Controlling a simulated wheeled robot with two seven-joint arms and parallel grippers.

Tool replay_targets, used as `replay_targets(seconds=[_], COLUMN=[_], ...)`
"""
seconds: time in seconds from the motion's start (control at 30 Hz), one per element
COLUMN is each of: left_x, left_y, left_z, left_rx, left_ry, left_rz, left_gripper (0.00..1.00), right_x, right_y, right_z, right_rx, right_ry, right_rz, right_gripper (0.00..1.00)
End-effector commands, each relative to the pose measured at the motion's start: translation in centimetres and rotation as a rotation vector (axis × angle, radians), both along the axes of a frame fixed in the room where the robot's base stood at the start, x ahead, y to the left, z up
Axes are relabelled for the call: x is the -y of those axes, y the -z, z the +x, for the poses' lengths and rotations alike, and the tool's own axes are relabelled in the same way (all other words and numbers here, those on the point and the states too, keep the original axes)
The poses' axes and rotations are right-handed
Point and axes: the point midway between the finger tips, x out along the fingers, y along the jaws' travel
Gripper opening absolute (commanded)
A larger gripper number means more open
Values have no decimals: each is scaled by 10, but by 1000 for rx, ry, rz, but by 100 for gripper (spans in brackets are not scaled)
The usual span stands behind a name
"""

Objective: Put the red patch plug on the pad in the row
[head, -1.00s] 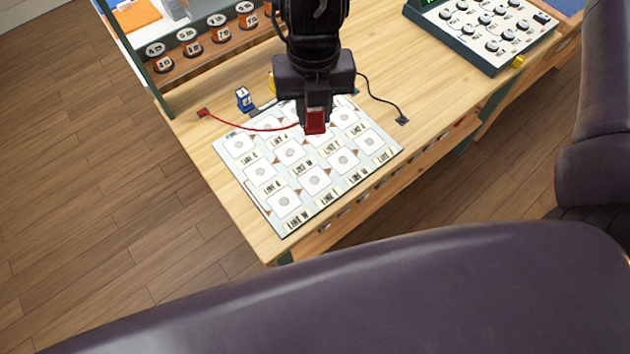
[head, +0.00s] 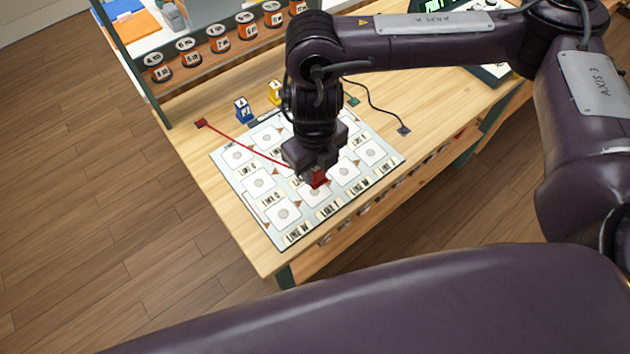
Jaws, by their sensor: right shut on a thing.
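The red patch plug (head: 320,179) is held in my right gripper (head: 316,170), which points down over the white board (head: 240,205). The plug is over the front row of pads, at the second pad (head: 313,195) from the left. I cannot tell whether it touches that pad. A red cord runs from the plug to a red end piece (head: 201,123) at the table's left edge. The board has rows of white square pads with round grey centres and printed line labels. My gripper hides some of the middle and back pads. My left gripper is not in view.
A blue plug (head: 242,109) and a yellow plug (head: 275,92) stand behind the board. A black cord ends at a dark piece (head: 404,131) on the right. Bare wooden table (head: 200,165) lies left of the board.

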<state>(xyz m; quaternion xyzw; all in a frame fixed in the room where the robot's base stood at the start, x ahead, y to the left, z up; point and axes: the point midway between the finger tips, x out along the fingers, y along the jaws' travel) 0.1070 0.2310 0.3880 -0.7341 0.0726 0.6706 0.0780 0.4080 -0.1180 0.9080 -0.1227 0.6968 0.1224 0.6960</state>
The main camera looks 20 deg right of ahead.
Motion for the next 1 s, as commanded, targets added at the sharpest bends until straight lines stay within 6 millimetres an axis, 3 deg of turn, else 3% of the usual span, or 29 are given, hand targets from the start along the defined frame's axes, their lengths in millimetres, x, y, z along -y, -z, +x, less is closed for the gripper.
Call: replay_targets(seconds=[0.43,0.87,0.9,1.0], left_x=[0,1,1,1], left_y=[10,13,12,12], left_z=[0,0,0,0], left_rx=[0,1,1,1], left_ry=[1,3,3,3], left_rz=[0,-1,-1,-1], left_gripper=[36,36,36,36], right_x=[-1,0,0,0], right_y=[53,60,59,59], right_z=[-1,0,0,0], right_rx=[-3,1,1,1], right_ry=[1,0,0,0], right_rz=[2,0,0,0], right_gripper=[3,3,28,42])
